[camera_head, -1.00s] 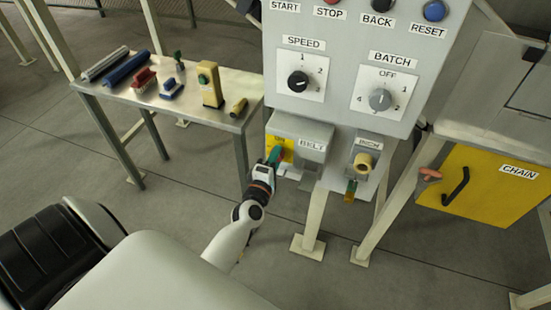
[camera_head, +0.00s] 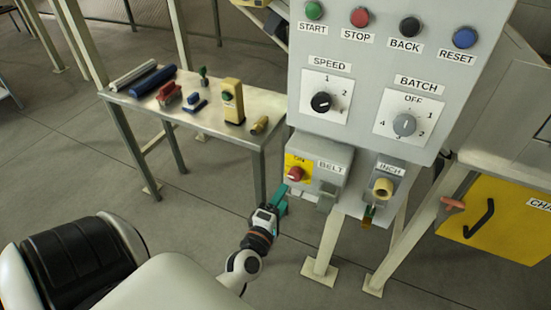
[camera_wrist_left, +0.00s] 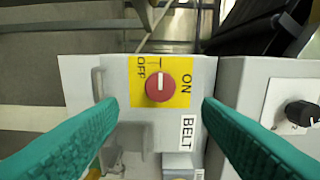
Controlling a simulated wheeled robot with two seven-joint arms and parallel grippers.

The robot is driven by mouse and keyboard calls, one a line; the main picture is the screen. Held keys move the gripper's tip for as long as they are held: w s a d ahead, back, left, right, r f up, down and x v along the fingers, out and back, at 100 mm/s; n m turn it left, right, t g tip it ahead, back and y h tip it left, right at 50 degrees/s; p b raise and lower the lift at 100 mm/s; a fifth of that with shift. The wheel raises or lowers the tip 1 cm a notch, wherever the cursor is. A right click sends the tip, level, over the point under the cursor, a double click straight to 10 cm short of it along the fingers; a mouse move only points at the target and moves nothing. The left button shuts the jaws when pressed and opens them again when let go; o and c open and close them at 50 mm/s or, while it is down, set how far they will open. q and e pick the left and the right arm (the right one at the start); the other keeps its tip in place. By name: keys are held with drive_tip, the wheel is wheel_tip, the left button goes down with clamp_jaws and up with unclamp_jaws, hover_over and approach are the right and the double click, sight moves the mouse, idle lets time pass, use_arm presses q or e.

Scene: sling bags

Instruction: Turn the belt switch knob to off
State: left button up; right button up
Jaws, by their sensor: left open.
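The red belt switch knob (camera_head: 295,174) sits on a yellow plate (camera_head: 291,161) on the grey BELT box (camera_head: 328,154). In the left wrist view the knob (camera_wrist_left: 159,87) is unobstructed, with OFF printed on the left of the plate and ON on the right. Its pale mark points toward the top of that picture, between the two words. My left gripper (camera_head: 279,200) is open and empty, below the knob in the head view and apart from it. In the wrist view its teal fingers (camera_wrist_left: 156,135) stand wide on either side. My right gripper is not in view.
The grey panel above carries the SPEED knob (camera_head: 321,102), BATCH knob (camera_head: 404,125) and several buttons. The INCH knob (camera_head: 383,187) is right of the BELT box. A metal table (camera_head: 177,112) with small items stands at left.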

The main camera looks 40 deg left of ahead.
use_arm(q)
drive_tip(key=v, duration=0.3)
drive_tip(key=shift+s, duration=0.25)
drive_tip(key=s+d+f+m+g+h, duration=0.2)
drive_tip(key=s+d+f+m, duration=0.15)
drive_tip(key=f, duration=0.55)
drive_tip(key=s+d+f+m+g+h, duration=0.1)
drive_tip(key=s+d+f+m+g, duration=0.2)
drive_tip(key=f, duration=0.7)
drive_tip(key=s+d+f+m+g+h, duration=0.1)
drive_tip(key=f+m+g+h, duration=0.1)
drive_tip(key=f+m, duration=0.5)
drive_tip(key=s+f+m+g, duration=0.4)
drive_tip(key=s+f+m, duration=0.1)
drive_tip(key=s+f, duration=0.5)
drive_tip(key=s+a+f+m+g, duration=0.1)
drive_tip(key=s+f+m+g, duration=0.4)
drive_tip(key=s+f, duration=0.4)
drive_tip(key=s, duration=0.6)
drive_tip(key=shift+a+f+y, duration=0.3)
drive_tip(key=shift+f, duration=0.1)
